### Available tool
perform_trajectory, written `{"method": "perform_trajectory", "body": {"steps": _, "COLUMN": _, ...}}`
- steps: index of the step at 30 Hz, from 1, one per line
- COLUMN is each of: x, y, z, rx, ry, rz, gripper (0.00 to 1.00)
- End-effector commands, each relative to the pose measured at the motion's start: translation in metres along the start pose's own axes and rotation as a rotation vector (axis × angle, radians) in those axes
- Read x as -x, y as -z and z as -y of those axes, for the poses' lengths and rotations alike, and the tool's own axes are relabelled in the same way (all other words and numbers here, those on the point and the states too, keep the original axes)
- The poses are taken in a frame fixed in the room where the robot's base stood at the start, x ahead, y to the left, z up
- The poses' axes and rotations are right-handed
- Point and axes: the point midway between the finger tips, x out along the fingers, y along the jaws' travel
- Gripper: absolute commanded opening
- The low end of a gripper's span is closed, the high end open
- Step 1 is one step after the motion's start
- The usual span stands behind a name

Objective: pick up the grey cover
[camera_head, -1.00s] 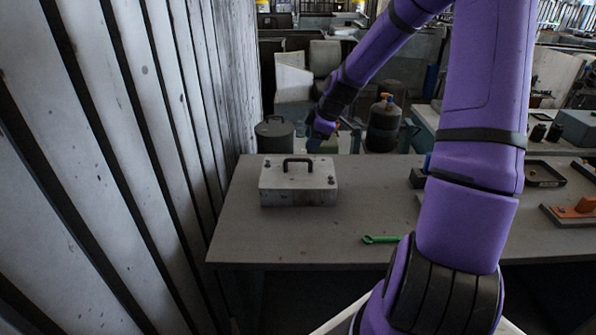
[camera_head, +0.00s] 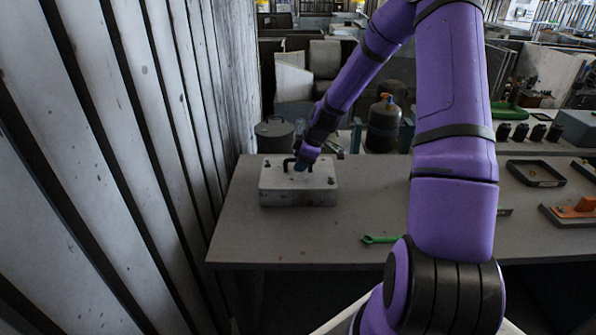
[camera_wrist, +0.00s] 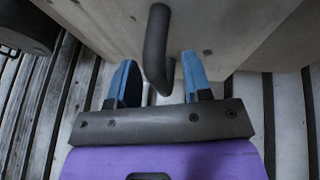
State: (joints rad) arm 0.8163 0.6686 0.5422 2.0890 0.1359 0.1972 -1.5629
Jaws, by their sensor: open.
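The grey cover (camera_head: 298,190) is a box-like block with a dark arched handle (camera_head: 289,165) on top. It sits at the left end of the workbench in the head view. My gripper (camera_head: 301,166) is at the handle, just above the cover's top. In the wrist view my gripper (camera_wrist: 158,80) is open, with two blue fingers apart. The dark handle (camera_wrist: 157,50) comes down between them, and a bolted pale face of the cover (camera_wrist: 235,30) fills the upper part. I cannot tell whether a finger touches the handle.
The workbench (camera_head: 250,240) has a green wrench (camera_head: 380,240) near its front edge. A black tray (camera_head: 536,174) and an orange-handled tool (camera_head: 580,208) lie at the right. A slatted wall (camera_head: 120,150) stands close on the left.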

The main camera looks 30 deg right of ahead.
Motion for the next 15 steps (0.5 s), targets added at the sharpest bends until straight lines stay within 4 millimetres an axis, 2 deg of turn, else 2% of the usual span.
{"method": "perform_trajectory", "body": {"steps": 3, "x": 0.0003, "y": 0.0001, "z": -0.0001, "rx": 0.0, "ry": 0.0, "rz": 0.0, "gripper": 0.45}}
{"method": "perform_trajectory", "body": {"steps": 4, "x": 0.0003, "y": 0.0001, "z": -0.0001, "rx": 0.0, "ry": 0.0, "rz": 0.0, "gripper": 0.41}}
{"method": "perform_trajectory", "body": {"steps": 9, "x": 0.0004, "y": 0.0001, "z": 0.0, "rx": 0.001, "ry": 0.0, "rz": 0.0, "gripper": 0.01}}
{"method": "perform_trajectory", "body": {"steps": 15, "x": 0.0006, "y": 0.0003, "z": -0.0002, "rx": 0.001, "ry": -0.001, "rz": 0.0, "gripper": 0.0}}
